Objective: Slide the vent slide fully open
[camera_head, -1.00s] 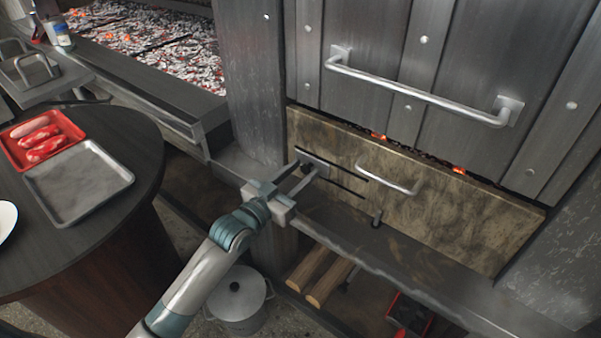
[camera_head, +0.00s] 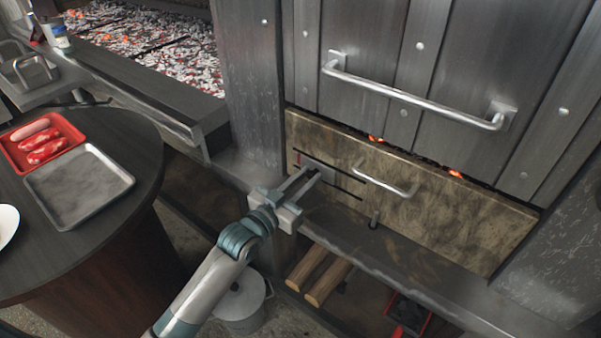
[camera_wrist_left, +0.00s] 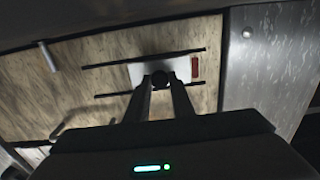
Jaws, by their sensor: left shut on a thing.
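The vent slide (camera_head: 322,168) is a small pale metal plate between two dark rails on the left part of a mottled tan panel (camera_head: 440,205). In the left wrist view the plate (camera_wrist_left: 146,70) carries a dark round knob (camera_wrist_left: 160,78). A red strip (camera_wrist_left: 195,67) shows beside the plate, and it also shows left of the plate in the head view (camera_head: 299,158). My left gripper (camera_head: 313,175) is shut on the knob; its fingers also show in the left wrist view (camera_wrist_left: 162,84). My right gripper is not in view.
A bar handle (camera_head: 386,180) sticks out of the panel just right of the slide. A larger handle (camera_head: 415,97) crosses the metal door above. A round table (camera_head: 120,240) with trays stands at left.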

